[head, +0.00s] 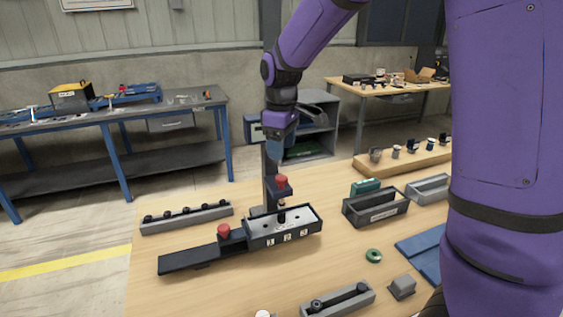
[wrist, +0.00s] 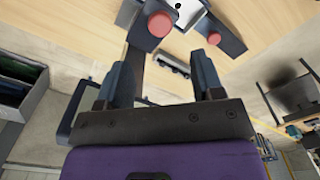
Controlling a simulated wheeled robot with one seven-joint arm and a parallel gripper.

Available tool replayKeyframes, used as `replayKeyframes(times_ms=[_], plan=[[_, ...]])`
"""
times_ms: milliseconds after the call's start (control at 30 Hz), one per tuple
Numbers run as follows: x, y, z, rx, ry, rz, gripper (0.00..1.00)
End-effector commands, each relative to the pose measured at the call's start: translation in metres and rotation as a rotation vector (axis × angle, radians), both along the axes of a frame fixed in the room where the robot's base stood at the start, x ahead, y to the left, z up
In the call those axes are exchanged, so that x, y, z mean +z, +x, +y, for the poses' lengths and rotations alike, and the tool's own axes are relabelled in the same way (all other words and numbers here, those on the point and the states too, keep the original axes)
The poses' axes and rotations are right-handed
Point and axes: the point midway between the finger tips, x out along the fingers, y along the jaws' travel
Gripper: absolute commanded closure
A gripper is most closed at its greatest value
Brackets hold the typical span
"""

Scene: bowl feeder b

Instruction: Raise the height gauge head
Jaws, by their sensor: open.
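The height gauge stands on the wooden table, with a dark upright post (head: 269,180) and a dark head (head: 279,192) topped by a red knob (head: 281,182). The head sits above a grey block (head: 290,238) with white plates numbered 1, 2 and 3. My gripper (head: 278,150) is above the head and close to the post; its fingers are partly hidden in the head view. In the wrist view, my gripper (wrist: 163,80) has its fingers apart with nothing held. A red knob (wrist: 160,24) shows beyond the fingertips there, outside the gap.
A second red knob (head: 223,230) is on the dark slide (head: 190,259) left of the block. A grey rail with pegs (head: 187,217) lies behind it. A grey bin (head: 375,207), a green ring (head: 373,255) and a blue mat (head: 420,247) are to the right. The front left table is clear.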

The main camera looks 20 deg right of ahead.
Motion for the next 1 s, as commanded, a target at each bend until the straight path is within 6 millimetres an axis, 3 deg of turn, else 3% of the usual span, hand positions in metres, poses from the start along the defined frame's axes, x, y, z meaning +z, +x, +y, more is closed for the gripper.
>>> replayKeyframes(times_ms=[200,767,867,1000], plan=[[0.022,0.0,0.0,0.0,0.0,-0.001,0.39],[0.025,-0.001,0.0,-0.002,0.001,-0.001,0.39],[0.032,-0.007,-0.003,-0.02,0.007,-0.013,0.39],[0.052,-0.03,-0.014,-0.089,0.029,-0.051,0.39]])
